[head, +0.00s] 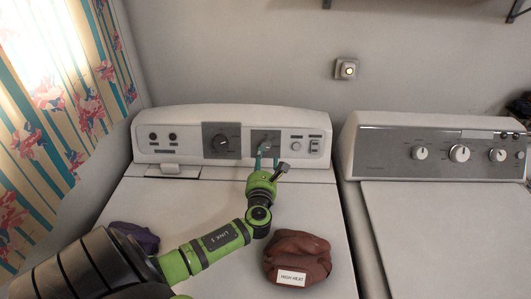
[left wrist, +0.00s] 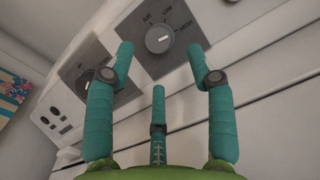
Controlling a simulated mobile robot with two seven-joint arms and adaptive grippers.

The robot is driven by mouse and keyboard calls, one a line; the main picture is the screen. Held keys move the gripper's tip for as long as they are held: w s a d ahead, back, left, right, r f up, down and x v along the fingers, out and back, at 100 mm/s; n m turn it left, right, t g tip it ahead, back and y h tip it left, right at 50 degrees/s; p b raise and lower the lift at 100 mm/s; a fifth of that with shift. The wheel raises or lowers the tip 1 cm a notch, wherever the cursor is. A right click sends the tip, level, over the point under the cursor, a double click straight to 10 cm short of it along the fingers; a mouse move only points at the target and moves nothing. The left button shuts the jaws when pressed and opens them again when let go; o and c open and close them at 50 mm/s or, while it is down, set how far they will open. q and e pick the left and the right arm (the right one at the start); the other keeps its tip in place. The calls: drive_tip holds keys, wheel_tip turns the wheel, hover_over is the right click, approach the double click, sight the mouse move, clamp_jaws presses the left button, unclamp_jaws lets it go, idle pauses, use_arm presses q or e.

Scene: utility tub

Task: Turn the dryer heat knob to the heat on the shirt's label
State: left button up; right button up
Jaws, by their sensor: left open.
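The maroon folded shirt (head: 297,252) lies on the dryer top, with a white label (head: 291,278) reading "HIGH HEAT". The dryer heat knob (left wrist: 159,38) is a round grey dial on a dark square plate, with small words around its upper side, seemingly air, low and high. A short white mark shows on its face; its exact pointing is hard to tell. My left gripper (head: 266,157) is in front of this plate in the head view. Its teal fingers (left wrist: 164,75) are spread and empty, with the knob beyond and between them, seemingly apart from it. My right gripper is not in view.
The dryer panel (head: 186,143) also holds a larger dial (head: 221,144) on the left and small buttons. A dark purple cloth (head: 135,237) lies behind my left arm. A second machine (head: 450,150) with several knobs stands to the right. The wall is behind.

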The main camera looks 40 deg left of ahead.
sight(265, 148)
use_arm(q)
drive_tip(key=x, duration=0.3)
drive_tip(key=shift+w+a+r, duration=0.1)
drive_tip(key=shift+w+a, duration=0.5)
drive_tip(key=shift+w, duration=0.1)
clamp_jaws()
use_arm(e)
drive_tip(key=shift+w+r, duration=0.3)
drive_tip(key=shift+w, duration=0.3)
